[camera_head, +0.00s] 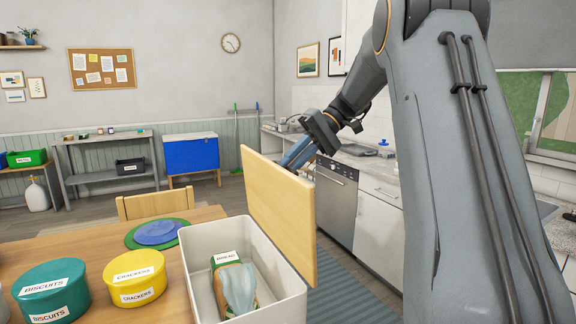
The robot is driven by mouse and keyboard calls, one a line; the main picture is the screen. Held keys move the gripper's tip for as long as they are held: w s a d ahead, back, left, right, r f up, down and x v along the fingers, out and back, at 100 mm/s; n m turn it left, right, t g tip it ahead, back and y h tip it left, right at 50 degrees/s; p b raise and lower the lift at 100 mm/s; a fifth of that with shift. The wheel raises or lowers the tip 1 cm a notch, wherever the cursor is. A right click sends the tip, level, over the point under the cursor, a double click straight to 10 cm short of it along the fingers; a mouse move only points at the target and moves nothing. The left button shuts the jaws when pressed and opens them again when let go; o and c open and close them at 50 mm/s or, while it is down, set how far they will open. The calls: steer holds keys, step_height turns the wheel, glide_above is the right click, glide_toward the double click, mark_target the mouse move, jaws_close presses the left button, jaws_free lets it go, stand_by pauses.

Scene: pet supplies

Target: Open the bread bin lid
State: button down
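The bread bin (187,240) is a pale grey open-topped box at the front of the wooden table. Its wooden lid (278,210) stands steeply upright along the bin's right side, so the inside shows. My gripper (297,155) is behind the lid's upper edge, on the side away from the bin. The lid hides part of its fingers, so I cannot tell whether they touch the lid or how far apart they are.
A teal biscuits tin (52,285) and a yellow crackers tin (134,277) stand left of the bin. A blue plate on a green mat (134,238) lies behind them. A wooden chair (165,203) stands beyond the table. My arm fills the right side.

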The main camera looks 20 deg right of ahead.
steer(key=shift+f, duration=0.55)
steer(key=c, duration=1.8)
jaws_free()
steer(key=shift+w, duration=0.15)
steer(key=shift+o, duration=0.2)
steer(key=shift+r, duration=0.2)
steer(key=b+v, duration=0.2)
steer(key=v, duration=0.5)
steer(key=shift+d+r, duration=0.25)
